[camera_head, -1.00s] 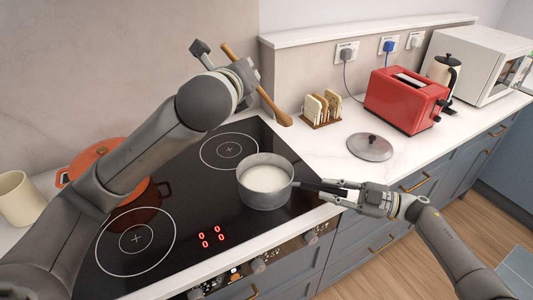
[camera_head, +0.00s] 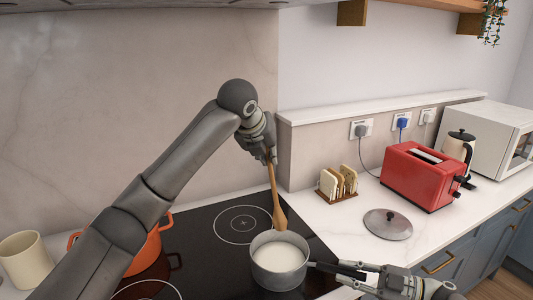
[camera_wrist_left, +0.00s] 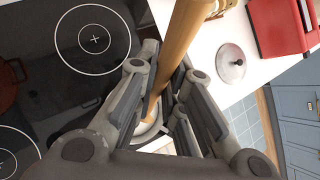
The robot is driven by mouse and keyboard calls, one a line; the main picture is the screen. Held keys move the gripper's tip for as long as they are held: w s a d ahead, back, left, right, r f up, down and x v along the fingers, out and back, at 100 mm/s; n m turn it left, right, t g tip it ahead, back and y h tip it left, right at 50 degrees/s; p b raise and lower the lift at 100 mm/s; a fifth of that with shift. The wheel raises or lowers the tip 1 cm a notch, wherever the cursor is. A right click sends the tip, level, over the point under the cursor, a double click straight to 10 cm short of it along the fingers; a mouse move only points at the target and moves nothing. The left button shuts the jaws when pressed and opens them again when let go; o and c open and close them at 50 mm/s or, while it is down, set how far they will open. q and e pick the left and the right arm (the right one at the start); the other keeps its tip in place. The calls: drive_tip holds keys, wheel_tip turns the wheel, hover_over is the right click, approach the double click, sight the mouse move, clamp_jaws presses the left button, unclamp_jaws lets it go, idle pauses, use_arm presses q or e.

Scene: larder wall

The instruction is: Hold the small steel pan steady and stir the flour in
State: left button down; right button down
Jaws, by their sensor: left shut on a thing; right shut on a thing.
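The small steel pan (camera_head: 279,275) stands on the hob with white contents (camera_head: 279,256) inside. My right gripper (camera_head: 362,274) is shut on its dark handle (camera_head: 328,267). My left gripper (camera_head: 268,154) is shut on a wooden spoon (camera_head: 274,190), which hangs nearly upright, wide end down. The spoon's wide end shows at the pan's far rim; I cannot tell whether it touches. In the left wrist view the spoon (camera_wrist_left: 181,38) runs between the fingers, and the pan is mostly hidden behind them.
An orange pot (camera_head: 146,252) stands on the left of the black hob (camera_head: 205,262), partly behind my left arm. A cream mug (camera_head: 25,260) is further left. A steel lid (camera_head: 388,224), a toast rack (camera_head: 338,186) and a red toaster (camera_head: 417,176) are on the right counter.

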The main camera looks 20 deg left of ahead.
use_arm(q)
wheel_tip(320, 180, down, 12)
drive_tip(key=shift+f, duration=0.25)
idle(1.3)
idle(0.3)
